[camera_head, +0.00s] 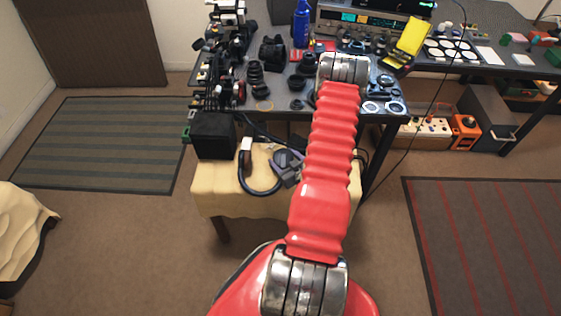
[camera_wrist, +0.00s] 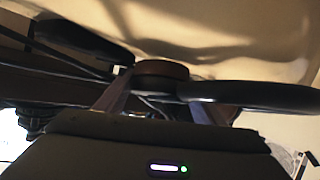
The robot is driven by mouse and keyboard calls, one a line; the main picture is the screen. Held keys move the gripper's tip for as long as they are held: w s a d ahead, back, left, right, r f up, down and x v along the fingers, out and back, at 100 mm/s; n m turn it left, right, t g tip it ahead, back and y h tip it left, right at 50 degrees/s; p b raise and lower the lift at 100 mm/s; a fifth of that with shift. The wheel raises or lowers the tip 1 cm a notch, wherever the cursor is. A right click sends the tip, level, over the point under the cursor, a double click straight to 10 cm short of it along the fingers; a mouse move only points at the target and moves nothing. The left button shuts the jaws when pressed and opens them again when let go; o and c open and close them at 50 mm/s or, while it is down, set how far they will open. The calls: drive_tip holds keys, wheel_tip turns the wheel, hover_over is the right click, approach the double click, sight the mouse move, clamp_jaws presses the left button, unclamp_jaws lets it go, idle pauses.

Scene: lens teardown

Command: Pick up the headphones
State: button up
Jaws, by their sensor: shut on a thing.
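The headphones show in the head view as a dark curved band (camera_head: 258,190) with a brown-and-white end on the left, over the yellow-draped stool. My gripper (camera_head: 286,166) is at the right end of the band. In the wrist view, the fingers of my gripper (camera_wrist: 160,90) are on either side of a dark round part of the headphones (camera_wrist: 162,72). The black band stretches to the right. My gripper is shut on the headphones. The far ear cup is partly hidden by the gripper in the head view. I cannot tell whether the headphones touch the cloth.
A yellow-draped stool (camera_head: 222,199) stands in front of a crowded workbench (camera_head: 345,103) with lens parts, a blue bottle (camera_head: 301,24) and electronics. A black box (camera_head: 213,136) sits at the stool's back left. A cable hangs at the right. The carpet on both sides is open.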

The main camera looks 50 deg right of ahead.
wheel_tip(320, 180, up, 9)
drive_tip(key=shift+r, duration=0.1)
idle(0.5)
idle(0.6)
